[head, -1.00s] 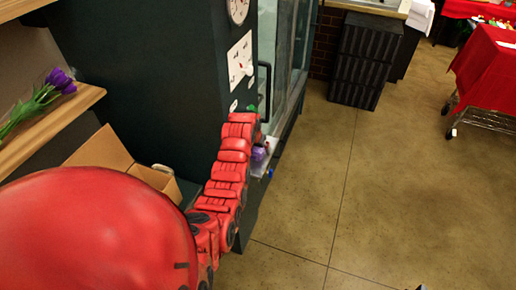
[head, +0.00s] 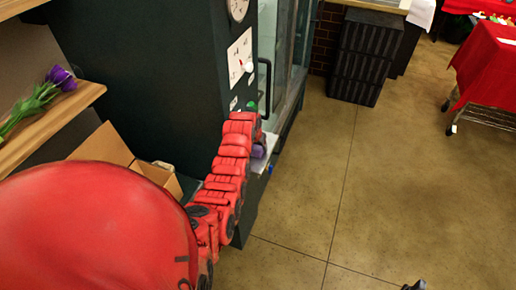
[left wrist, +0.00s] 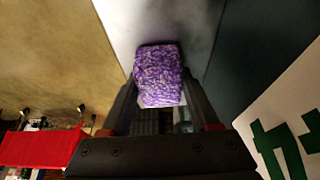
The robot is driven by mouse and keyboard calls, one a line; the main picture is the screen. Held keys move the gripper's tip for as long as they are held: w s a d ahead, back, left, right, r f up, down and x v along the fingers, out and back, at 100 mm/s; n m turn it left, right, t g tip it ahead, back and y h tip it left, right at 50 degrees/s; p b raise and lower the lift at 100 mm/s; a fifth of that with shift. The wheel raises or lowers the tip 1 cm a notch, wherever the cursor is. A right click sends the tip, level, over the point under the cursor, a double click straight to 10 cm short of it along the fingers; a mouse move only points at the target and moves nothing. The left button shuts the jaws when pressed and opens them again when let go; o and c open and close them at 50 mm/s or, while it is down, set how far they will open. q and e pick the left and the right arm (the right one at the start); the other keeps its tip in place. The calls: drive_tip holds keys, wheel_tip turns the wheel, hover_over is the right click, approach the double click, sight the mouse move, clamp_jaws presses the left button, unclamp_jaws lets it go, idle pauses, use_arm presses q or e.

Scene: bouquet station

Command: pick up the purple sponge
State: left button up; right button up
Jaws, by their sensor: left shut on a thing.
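The purple sponge (left wrist: 158,76) is a speckled block between the two dark fingers of my left gripper (left wrist: 158,98) in the left wrist view. The fingers are shut on its sides. A pale surface lies just beyond it; I cannot tell whether the sponge touches it. In the head view only a small purple part of the sponge (head: 258,151) shows beside the end of my red left arm, by a pale ledge on the dark cabinet. The arm hides most of the gripper there. A small dark part at the bottom edge may be my right gripper (head: 414,285); its jaws cannot be made out.
The dark cabinet (head: 150,75) stands close by my left arm, with a glass door and handle (head: 265,88). An open cardboard box (head: 105,150) and a wooden shelf with purple tulips (head: 40,100) are at the left.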

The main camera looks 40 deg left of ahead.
use_arm(q)
drive_tip(key=shift+r, duration=0.15)
drive_tip(key=shift+w+r+b, duration=0.1)
drive_tip(key=shift+r+b, duration=0.1)
drive_tip(key=shift+b, duration=0.25)
drive_tip(key=shift+r+b, duration=0.95)
drive_tip(key=shift+b, duration=0.25)
drive_tip(key=s+d, duration=0.1)
drive_tip(key=s+d+b, duration=0.1)
drive_tip(key=s, duration=0.1)
drive_tip(key=s+d+r+b, duration=0.1)
drive_tip(key=shift+s+d, duration=0.2)
drive_tip(key=shift+s, duration=0.05)
drive_tip(key=s, duration=0.1)
drive_tip(key=s+d+r+p, duration=0.1)
drive_tip(key=s+d+p, duration=0.1)
drive_tip(key=shift+d+r, duration=0.2)
drive_tip(key=shift+r, duration=0.15)
drive_tip(key=s+d+p, duration=0.4)
drive_tip(key=s, duration=0.1)
drive_tip(key=shift+s+f, duration=0.15)
drive_tip(key=shift+s, duration=0.05)
